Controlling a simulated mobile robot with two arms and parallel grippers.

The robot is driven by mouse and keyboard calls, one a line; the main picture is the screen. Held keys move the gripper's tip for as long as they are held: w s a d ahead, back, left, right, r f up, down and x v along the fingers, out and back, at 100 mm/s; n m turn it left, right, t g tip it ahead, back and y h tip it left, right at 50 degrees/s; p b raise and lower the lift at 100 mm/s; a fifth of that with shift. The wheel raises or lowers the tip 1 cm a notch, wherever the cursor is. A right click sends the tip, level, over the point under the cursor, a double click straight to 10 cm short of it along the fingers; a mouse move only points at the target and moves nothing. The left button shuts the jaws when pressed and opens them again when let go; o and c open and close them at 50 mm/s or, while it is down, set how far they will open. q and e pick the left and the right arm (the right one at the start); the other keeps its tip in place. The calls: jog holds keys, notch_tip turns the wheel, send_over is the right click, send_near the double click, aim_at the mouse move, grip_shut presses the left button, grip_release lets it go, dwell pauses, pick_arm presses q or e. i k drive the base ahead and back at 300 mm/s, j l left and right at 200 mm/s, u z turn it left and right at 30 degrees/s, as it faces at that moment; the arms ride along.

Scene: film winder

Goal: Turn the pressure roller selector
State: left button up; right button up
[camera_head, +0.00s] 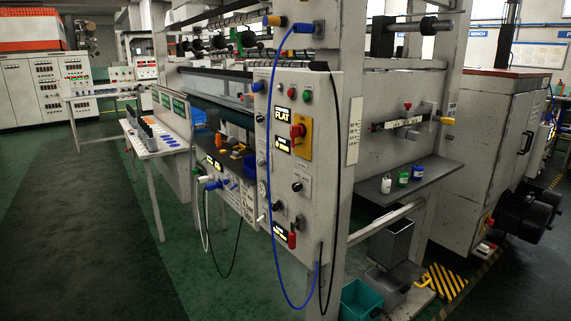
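A tall grey control panel (291,205) stands at the machine's near end. A red rotary knob (297,131) sits on a yellow plate (304,147) at its upper right. A small display reading FLAT (283,114) is to the left of the knob. Black knobs (297,187) and a red switch (292,239) sit lower on the panel. The labels are too small to tell which control is the pressure roller selector. Neither of my grippers is in view.
A blue hose (271,175) loops across the panel's front. A grey shelf (438,172) with small bottles is to the right. A teal bin (360,299) stands on the floor below. Green floor (190,285) is clear in front and left.

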aim_at(261, 162)
jog(key=i+j+z, duration=0.55)
jog(key=j+z, duration=0.3)
jog(key=l, duration=0.1)
